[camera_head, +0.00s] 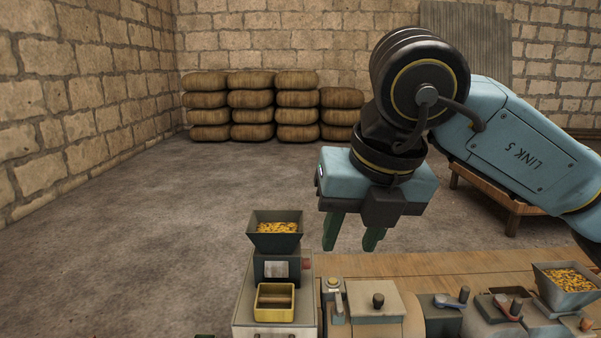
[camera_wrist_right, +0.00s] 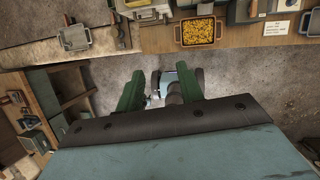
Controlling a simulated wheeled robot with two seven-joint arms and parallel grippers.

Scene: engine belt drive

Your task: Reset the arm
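My right arm, blue with black joints, comes in from the right in the head view. Its gripper (camera_head: 350,236) points down above the back edge of the bench, to the right of the small hopper machine. Its two green fingers stand apart with nothing between them. In the right wrist view the fingers of the right gripper (camera_wrist_right: 160,92) are also spread and empty, with floor and part of a wheeled base seen between them. My left gripper is in neither view.
A machine with a hopper of yellow grains (camera_head: 276,228) and a yellow-rimmed tray (camera_head: 275,303) stands at the front. A wooden bench (camera_head: 440,264) carries more machinery and a second hopper (camera_head: 567,284). Stacked sacks (camera_head: 250,106) stand by the back wall. Open floor (camera_head: 130,230) lies left.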

